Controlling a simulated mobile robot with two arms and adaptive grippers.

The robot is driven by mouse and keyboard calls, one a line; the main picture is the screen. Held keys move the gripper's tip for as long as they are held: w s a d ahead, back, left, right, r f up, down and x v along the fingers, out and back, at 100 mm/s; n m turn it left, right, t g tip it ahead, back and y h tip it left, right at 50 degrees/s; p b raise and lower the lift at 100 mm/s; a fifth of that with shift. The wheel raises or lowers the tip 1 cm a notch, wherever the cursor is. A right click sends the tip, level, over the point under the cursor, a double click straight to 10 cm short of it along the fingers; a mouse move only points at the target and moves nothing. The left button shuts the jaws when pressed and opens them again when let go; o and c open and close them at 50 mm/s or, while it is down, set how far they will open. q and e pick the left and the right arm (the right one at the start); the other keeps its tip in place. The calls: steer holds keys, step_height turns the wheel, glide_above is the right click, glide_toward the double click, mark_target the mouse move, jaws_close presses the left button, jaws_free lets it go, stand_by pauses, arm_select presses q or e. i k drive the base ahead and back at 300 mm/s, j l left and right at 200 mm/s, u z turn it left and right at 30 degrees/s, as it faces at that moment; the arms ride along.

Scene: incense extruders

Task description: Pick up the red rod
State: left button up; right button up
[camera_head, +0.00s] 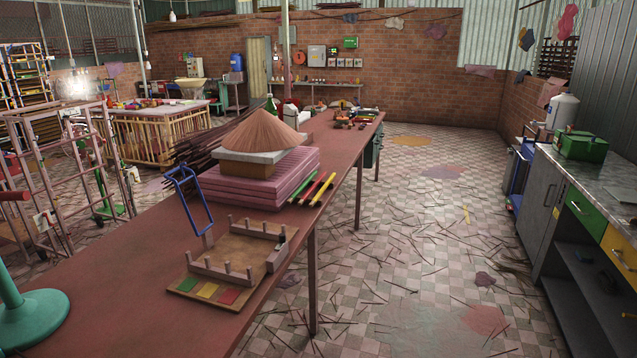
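The red rod (314,188) lies on the red-brown table (120,262), between a green rod (303,187) and a yellow rod (323,190). The three rods are side by side, roughly parallel and slanting, near the table's right edge. They lie just right of a stack of pink slabs (262,183). Neither of my grippers is in view, so I cannot see whether they are open or shut.
A teal round base (32,318) stands at lower left. Right is open tiled floor with scattered sticks, then a cabinet counter (600,178).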

mark_target(305, 197)
steer(key=i+l+u, duration=0.15)
steer(key=i+l, duration=0.35)
steer(key=i, duration=0.25)
steer(key=i+l+u, duration=0.2)
steer(key=i+l, duration=0.45)
steer(key=i+l+u, duration=0.1)
steer(key=i, duration=1.15)
steer(key=k+l+u, duration=0.2)
steer(key=u, duration=0.2)
steer(key=k+l+u, duration=0.15)
steer(key=k+u, duration=0.4)
steer(key=u, duration=0.3)
